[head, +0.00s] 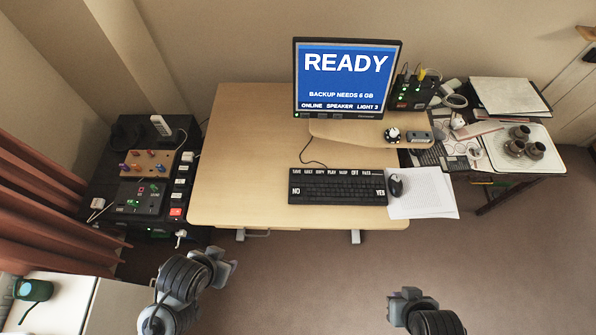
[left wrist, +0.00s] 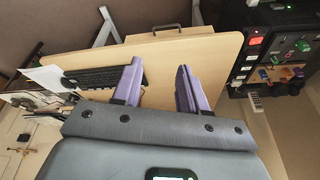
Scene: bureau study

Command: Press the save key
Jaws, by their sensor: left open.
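A black keyboard (head: 337,190) lies on the wooden desk below the monitor. Its top row has several small white-lettered labels; the leftmost, the save key (head: 297,171), seems to read SAVE. Larger NO and YES labels sit near its lower corners. The monitor (head: 346,78) shows READY and "BACKUP NEEDS 6 GB" on blue. My left gripper (head: 226,263) is in front of the desk, left of the keyboard and apart from it. In the left wrist view its purple fingers (left wrist: 157,78) are spread and empty; the keyboard (left wrist: 85,78) shows beyond them. My right gripper (head: 410,294) is at bottom right; its fingers are unclear.
A mouse (head: 395,186) and white papers (head: 424,194) lie right of the keyboard. The desk (head: 245,150) is bare on its left. A black cabinet with switches (head: 150,185) stands at left. A side table (head: 530,150) holds cups at right.

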